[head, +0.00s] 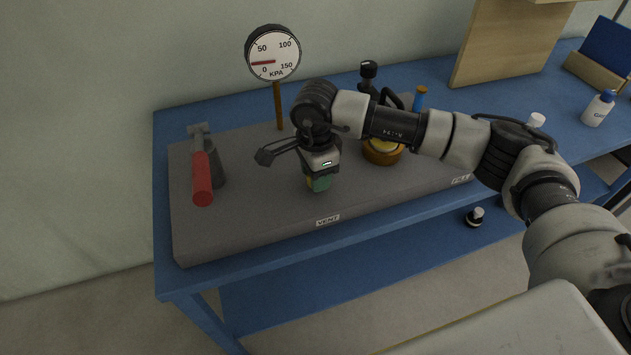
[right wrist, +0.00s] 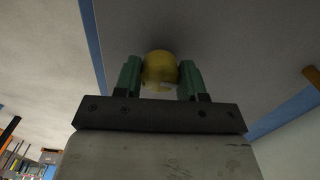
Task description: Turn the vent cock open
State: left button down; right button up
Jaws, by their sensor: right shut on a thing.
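The vent cock shows as a yellow rounded knob (right wrist: 160,67) between the green fingers in the right wrist view. My right gripper (head: 319,184) is shut on it, a finger at each side (right wrist: 161,80). In the head view the gripper points down at the grey plinth, behind the VENT label (head: 328,220), and mostly hides the cock. I cannot tell how far the cock is turned. My left gripper is not in view.
A red-handled lever (head: 202,180) stands at the plinth's (head: 235,228) left. A KPA gauge (head: 273,53) on a post is behind, its needle low. A brass round fitting (head: 383,150) is right of the gripper, under my arm. A white bottle (head: 598,109) stands far right.

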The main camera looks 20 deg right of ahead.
jog(key=shift+n+b, duration=0.65)
jog(key=shift+n, duration=0.15)
jog(key=o, duration=0.9)
notch_tip(320, 180, up, 11)
jog(key=b, duration=0.1)
jog(key=shift+f, duration=0.1)
